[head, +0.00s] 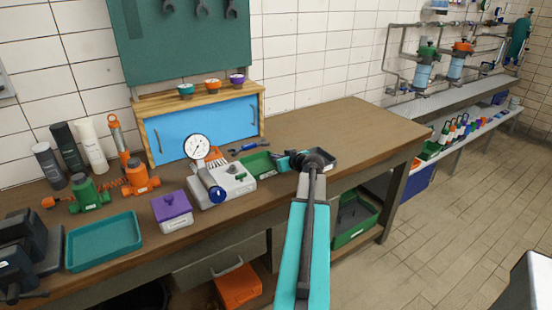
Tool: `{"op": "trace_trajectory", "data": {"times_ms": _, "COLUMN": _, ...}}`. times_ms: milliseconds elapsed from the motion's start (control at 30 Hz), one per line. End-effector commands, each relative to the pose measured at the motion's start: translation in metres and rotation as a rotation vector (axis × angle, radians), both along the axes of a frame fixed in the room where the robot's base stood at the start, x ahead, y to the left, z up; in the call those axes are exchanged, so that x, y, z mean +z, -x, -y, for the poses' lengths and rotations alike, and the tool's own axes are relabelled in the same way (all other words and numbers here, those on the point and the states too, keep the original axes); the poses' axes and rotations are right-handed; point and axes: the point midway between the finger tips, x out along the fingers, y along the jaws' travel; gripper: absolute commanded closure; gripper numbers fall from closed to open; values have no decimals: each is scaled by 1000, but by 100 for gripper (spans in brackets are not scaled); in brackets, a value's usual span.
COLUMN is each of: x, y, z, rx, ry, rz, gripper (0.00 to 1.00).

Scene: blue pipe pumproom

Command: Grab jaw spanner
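Several grey open-jaw spanner ends (201,8) hang on the green wall board (180,45), cut off by the top edge. I cannot tell which is the jaw spanner. My gripper (281,163) is at the end of my teal arm, low over the bench, beside the green tray and to the right of and nearer than the blue tool. Its fingers are too small and overlapped to read; nothing held is visible.
A gauge device (222,184) and purple box (172,211) stand left of my gripper. A wooden-topped blue cabinet (202,130) stands behind. The bench's right part is clear.

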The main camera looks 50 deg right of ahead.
Motion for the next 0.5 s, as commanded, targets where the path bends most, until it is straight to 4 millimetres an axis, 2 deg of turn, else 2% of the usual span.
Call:
{"op": "trace_trajectory", "data": {"times_ms": 300, "x": -3, "y": -1, "z": 0, "rx": 1, "ry": 0, "rz": 0, "gripper": 100}}
{"op": "trace_trajectory", "data": {"times_ms": 400, "x": -2, "y": -1, "z": -1, "rx": 1, "ry": 1, "rz": 0, "gripper": 80}}
{"op": "trace_trajectory", "data": {"times_ms": 500, "x": -2, "y": -1, "z": -1, "rx": 1, "ry": 1, "rz": 0, "gripper": 78}}
